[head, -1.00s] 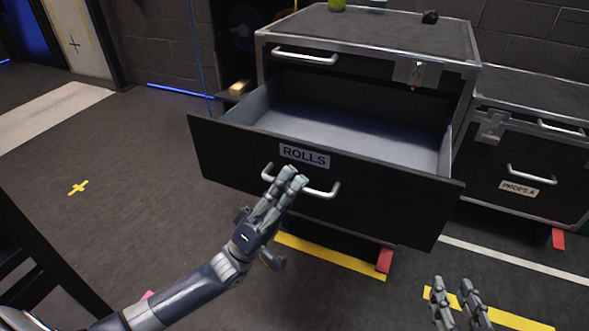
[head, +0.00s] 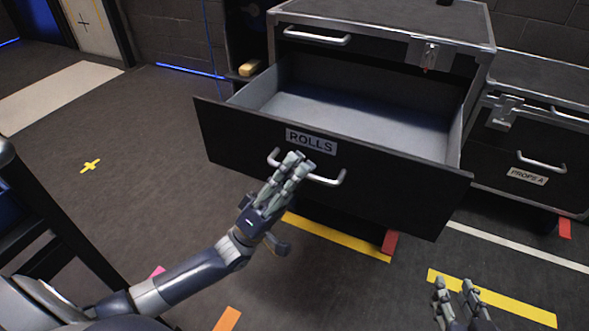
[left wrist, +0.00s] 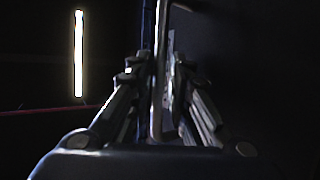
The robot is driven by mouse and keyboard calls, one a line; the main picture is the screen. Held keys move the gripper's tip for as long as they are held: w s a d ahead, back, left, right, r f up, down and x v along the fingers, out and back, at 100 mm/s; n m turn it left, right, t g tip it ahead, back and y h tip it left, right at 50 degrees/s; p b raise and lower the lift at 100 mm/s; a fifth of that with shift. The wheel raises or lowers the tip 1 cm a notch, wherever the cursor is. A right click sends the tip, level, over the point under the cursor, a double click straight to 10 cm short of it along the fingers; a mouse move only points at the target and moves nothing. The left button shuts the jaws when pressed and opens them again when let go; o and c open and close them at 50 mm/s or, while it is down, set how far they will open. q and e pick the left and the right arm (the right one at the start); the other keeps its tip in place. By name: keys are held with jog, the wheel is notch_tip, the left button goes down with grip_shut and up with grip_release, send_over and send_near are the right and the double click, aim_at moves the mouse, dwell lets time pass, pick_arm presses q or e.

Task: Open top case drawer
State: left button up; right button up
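The black drawer labelled ROLLS (head: 240,135) stands far out of the silver-edged case (head: 385,22) in the head view. Its grey inside (head: 350,105) looks empty. A pale bar handle (head: 328,181) is on the drawer front, below the label. My left gripper (head: 298,162) is at this handle, its fingers close together and partly covering it. In the left wrist view a bar, the handle (left wrist: 160,95), runs between the fingers, which appear closed around it. My right gripper (head: 456,287) is low at the right, fingers apart and empty, away from the drawer.
A second case with a PROPS A drawer (head: 515,160) stands at the right, closed. Another handle (head: 316,36) and a latch (head: 430,55) are on the first case, above the opening. A dark frame (head: 45,235) is at left. Floor left of the drawer is clear.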

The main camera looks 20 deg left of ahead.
pick_arm(q)
jog(key=v, duration=1.2)
